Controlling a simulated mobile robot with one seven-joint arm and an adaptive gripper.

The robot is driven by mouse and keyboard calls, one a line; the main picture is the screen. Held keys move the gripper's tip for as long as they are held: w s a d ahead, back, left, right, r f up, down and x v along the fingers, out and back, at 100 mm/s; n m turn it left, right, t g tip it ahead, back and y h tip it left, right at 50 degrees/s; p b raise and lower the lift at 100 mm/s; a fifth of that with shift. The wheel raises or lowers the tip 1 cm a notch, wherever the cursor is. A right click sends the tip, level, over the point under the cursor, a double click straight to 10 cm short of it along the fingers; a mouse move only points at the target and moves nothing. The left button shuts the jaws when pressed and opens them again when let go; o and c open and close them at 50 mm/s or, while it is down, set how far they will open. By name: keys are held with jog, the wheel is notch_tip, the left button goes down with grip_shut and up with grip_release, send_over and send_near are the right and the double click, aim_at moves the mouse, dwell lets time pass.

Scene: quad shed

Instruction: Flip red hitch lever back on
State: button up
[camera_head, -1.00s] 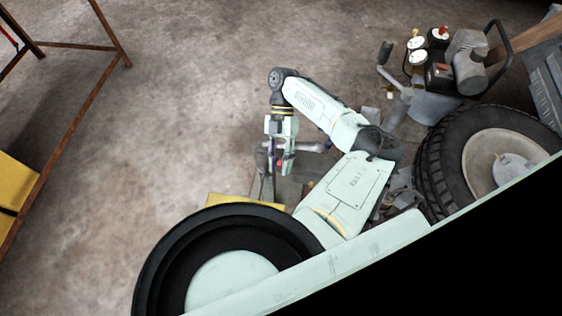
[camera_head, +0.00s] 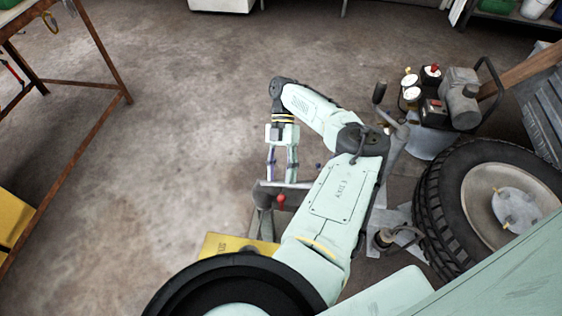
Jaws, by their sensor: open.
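The red hitch lever shows as a small round red knob (camera_head: 281,198) on a grey metal hitch (camera_head: 264,197), low in the centre of the head view. My gripper (camera_head: 281,179) points down, its two slim fingers apart with nothing between them. In the picture the fingertips end just above the red knob and overlap the hitch's grey bar. I cannot tell how far they are from the lever in depth, or whether they touch it. The lever's shaft is hard to make out, and my arm hides part of what lies to the right.
A yellow box (camera_head: 222,245) sits beside the hitch. A large tyre (camera_head: 455,200) and a compressor with gauges (camera_head: 440,97) stand on the right. A rusty-legged table (camera_head: 75,87) is on the left. The concrete floor (camera_head: 180,130) between is clear.

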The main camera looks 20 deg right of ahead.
jog(key=v, duration=0.3)
jog(key=shift+w+r, duration=0.15)
jog(key=shift+w, duration=0.05)
dwell(0.3)
